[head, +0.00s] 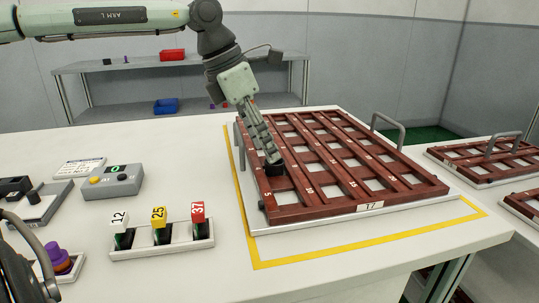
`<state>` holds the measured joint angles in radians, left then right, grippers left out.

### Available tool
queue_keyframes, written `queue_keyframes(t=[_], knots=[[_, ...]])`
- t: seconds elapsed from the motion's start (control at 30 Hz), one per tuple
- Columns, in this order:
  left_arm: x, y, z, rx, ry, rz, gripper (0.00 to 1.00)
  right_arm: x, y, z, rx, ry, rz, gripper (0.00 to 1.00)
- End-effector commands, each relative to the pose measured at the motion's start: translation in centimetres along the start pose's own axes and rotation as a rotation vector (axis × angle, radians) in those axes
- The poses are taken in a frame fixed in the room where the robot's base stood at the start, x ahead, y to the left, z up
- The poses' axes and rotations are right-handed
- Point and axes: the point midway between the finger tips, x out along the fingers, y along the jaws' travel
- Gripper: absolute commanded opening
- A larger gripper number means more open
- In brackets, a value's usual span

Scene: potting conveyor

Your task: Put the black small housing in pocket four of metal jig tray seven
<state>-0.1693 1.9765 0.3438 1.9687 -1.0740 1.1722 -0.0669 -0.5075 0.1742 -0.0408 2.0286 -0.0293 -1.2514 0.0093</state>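A brown gridded jig tray (318,209) lies on the white table, with a front label (370,206) that seems to read 17. My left gripper (272,158) points down over the tray's left column, just behind the pocket marked 5. A small black piece (273,170), seemingly the black small housing, is at its fingertips, at or in the pocket there. The fingers look close together, but I cannot tell whether they grip it or how deep it sits. My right gripper is not in view.
A rack with tags 12, 25 and 37 (163,244) and a grey button box (112,182) stand left. More brown trays (490,157) are at right.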

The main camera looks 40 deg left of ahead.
Motion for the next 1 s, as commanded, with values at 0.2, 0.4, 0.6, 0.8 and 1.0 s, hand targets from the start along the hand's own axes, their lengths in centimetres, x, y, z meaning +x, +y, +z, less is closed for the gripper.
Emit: queue_keyframes(t=[0.2,0.4,0.6,0.8,1.0], knots=[[-5.2,0.1,0.2,-0.001,-0.008,0.004,0.53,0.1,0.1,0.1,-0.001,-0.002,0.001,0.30],[-7.8,0.1,0.1,0.000,-0.006,0.003,0.53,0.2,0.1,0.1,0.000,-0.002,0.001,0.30],[-8.5,0.0,0.1,0.000,-0.005,0.002,0.53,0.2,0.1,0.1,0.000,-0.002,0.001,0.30],[-8.5,0.0,0.1,0.000,-0.005,0.002,0.53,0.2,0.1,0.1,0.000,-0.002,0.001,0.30],[-7.7,-0.1,0.6,-0.016,-0.044,-0.035,0.53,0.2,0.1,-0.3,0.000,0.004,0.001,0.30]])
